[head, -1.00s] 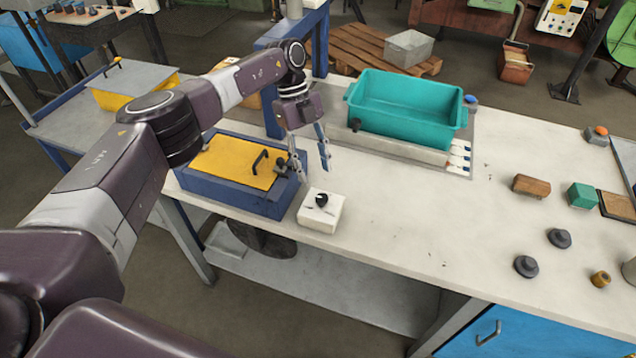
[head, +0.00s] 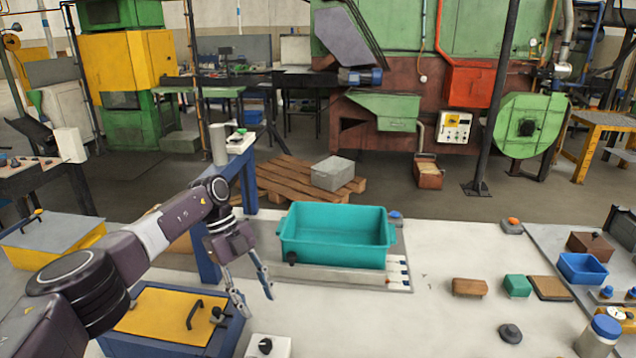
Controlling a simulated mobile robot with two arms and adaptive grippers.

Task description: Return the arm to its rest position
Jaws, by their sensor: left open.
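My left gripper (head: 256,297) is open and empty. It hangs fingertips down over the left part of the white workbench (head: 437,316). It is just right of the blue box with a yellow lid (head: 165,314), above and behind the white block with a black knob (head: 268,346). The teal bin (head: 338,252) stands to the right of the gripper, apart from it. The left arm reaches in from the left, over the box's back edge. My right gripper is not in view.
A blue post (head: 248,183) rises behind the arm. On the bench's right side lie a brown block (head: 469,287), a green block (head: 516,286), a black knob (head: 510,333) and a small blue tray (head: 582,268). The bench between bin and blocks is clear.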

